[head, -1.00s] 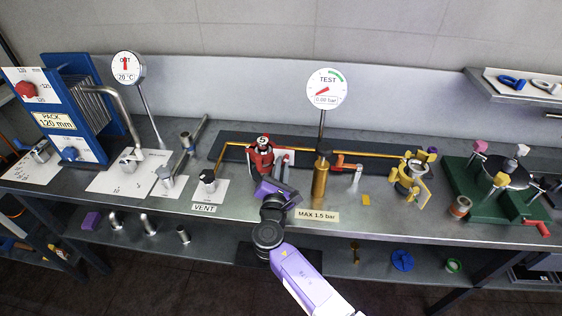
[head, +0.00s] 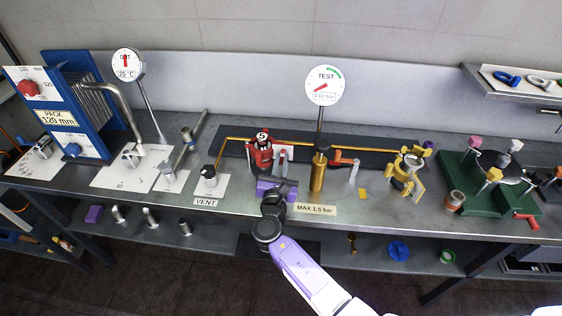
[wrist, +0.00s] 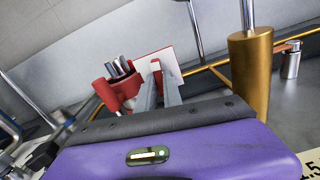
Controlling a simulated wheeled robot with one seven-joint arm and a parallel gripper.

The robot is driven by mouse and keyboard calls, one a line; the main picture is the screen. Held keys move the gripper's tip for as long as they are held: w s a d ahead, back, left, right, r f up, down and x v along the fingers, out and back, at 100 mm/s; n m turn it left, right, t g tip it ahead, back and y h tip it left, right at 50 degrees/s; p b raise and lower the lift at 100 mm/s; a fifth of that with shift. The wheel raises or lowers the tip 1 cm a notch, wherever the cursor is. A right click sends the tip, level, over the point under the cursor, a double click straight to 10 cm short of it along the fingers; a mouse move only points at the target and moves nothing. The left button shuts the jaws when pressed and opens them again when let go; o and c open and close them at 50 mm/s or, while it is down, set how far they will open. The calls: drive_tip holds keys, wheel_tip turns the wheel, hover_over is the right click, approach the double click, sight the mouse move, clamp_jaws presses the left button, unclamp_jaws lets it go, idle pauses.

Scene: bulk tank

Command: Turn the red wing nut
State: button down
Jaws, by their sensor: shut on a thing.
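A small red part, which I take to be the red wing nut (wrist: 155,66), sits at my fingertips before a white plate (wrist: 157,64) in the wrist view. My gripper (wrist: 159,82) is shut on it, with two grey fingers reaching up from the purple body. The fitting's red body (wrist: 121,90) also shows left of my fingers in the wrist view. The fingers hide much of the nut.
A gold cylinder (head: 318,176) stands close on the right, with a red-orange lever (head: 342,160) beyond it. The TEST gauge (head: 324,86) rises behind. A vent knob (head: 209,175) is to the left, and a yellow fitting (head: 407,170) farther right.

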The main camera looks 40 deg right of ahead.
drive_tip(key=shift+f, duration=0.1)
drive_tip(key=c, duration=1.8)
unclamp_jaws()
drive_tip(key=shift+o, duration=0.2)
drive_tip(key=b+v, duration=0.1)
drive_tip(key=v, duration=0.6)
drive_tip(key=shift+s+a, duration=0.25)
drive_tip(key=shift+a, duration=0.1)
